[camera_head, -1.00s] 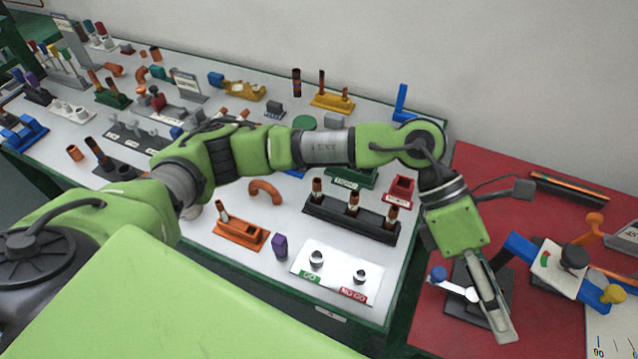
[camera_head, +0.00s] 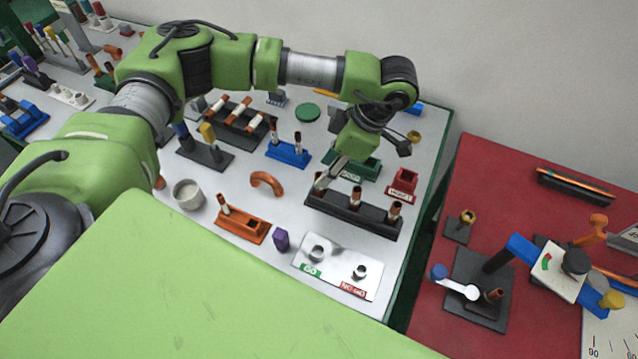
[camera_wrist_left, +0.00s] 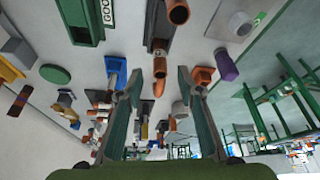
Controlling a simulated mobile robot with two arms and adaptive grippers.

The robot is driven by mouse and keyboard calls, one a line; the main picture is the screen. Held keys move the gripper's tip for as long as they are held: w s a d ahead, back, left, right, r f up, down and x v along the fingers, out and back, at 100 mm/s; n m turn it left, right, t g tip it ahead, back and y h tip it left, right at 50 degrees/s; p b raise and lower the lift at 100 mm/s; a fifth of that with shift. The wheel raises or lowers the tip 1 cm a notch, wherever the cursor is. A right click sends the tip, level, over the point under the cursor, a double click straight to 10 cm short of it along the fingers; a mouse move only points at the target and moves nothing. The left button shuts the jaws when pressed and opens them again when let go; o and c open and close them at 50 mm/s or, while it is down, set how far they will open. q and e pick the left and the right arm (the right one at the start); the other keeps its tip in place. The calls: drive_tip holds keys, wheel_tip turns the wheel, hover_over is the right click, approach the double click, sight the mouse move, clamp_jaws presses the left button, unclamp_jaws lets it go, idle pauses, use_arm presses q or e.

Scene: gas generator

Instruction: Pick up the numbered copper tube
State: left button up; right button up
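A long black rack (camera_head: 345,218) stands on the white table with three upright copper tubes. The middle tube (camera_head: 355,195) and the right tube (camera_head: 395,211) show plainly; the left tube (camera_head: 320,185) is partly hidden by my gripper. No numbers are readable on them. My left gripper (camera_head: 327,180) points down at the left end of the rack. In the left wrist view its fingers (camera_wrist_left: 162,78) are spread apart, with a copper tube (camera_wrist_left: 160,68) showing between the fingertips. I cannot tell whether they touch it. My right gripper is not in view.
A green holder (camera_head: 360,165) and a red holder (camera_head: 402,183) stand close behind the rack. In front are an orange holder (camera_head: 243,224), a purple block (camera_head: 281,240) and a GO/NO GO plate (camera_head: 335,268). A red table (camera_head: 500,180) with gauges is at the right.

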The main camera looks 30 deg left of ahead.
use_arm(q)
drive_tip(key=p+x, duration=0.2)
drive_tip(key=x, duration=0.4)
drive_tip(key=shift+d+p, duration=0.15)
drive_tip(key=shift+p, duration=0.15)
drive_tip(key=shift+f, duration=0.1)
clamp_jaws()
